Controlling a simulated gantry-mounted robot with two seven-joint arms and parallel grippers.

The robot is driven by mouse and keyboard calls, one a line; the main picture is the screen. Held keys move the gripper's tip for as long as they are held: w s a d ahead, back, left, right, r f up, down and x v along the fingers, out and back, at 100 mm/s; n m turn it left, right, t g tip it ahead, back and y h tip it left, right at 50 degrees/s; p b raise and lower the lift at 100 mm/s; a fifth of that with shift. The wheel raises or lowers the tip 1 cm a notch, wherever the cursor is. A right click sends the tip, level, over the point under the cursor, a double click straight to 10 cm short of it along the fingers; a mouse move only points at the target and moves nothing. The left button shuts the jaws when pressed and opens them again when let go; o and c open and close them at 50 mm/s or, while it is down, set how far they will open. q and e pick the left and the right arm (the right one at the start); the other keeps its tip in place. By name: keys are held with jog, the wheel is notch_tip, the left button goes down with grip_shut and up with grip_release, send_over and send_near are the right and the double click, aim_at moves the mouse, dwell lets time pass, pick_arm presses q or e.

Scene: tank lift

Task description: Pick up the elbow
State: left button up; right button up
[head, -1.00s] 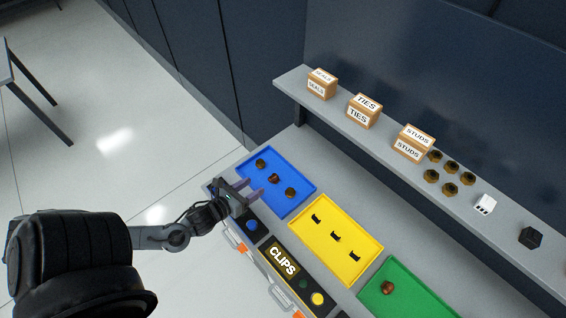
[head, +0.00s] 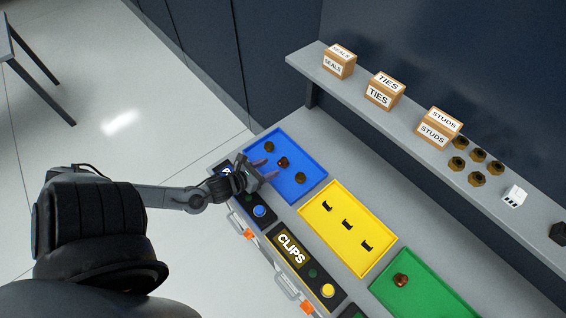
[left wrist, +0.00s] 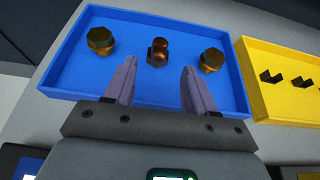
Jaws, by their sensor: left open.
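A copper-brown fitting, which looks like the elbow (head: 283,162), stands in the middle of the blue tray (head: 318,178) between two darker brass hex fittings (head: 269,146) (head: 300,178). In the left wrist view the elbow (left wrist: 158,52) shows just beyond the fingertips, centred between them. My left gripper (head: 264,168) is open and empty, over the near edge of the blue tray and pointing at the elbow. In the left wrist view its two grey-purple fingers (left wrist: 158,80) are well apart. My right gripper is not in view.
A yellow tray (head: 310,220) with black clips and a green tray (head: 425,300) with a similar brown fitting (head: 401,280) lie to the right. A shelf (head: 410,115) with labelled boxes (head: 385,92) and several brass parts runs behind. A CLIPS panel (head: 291,248) is in front.

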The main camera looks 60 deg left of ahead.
aim_at(278, 164)
pick_arm(q)
jog(key=shift+x, duration=2.65)
jog(key=shift+c, duration=0.4)
grip_shut()
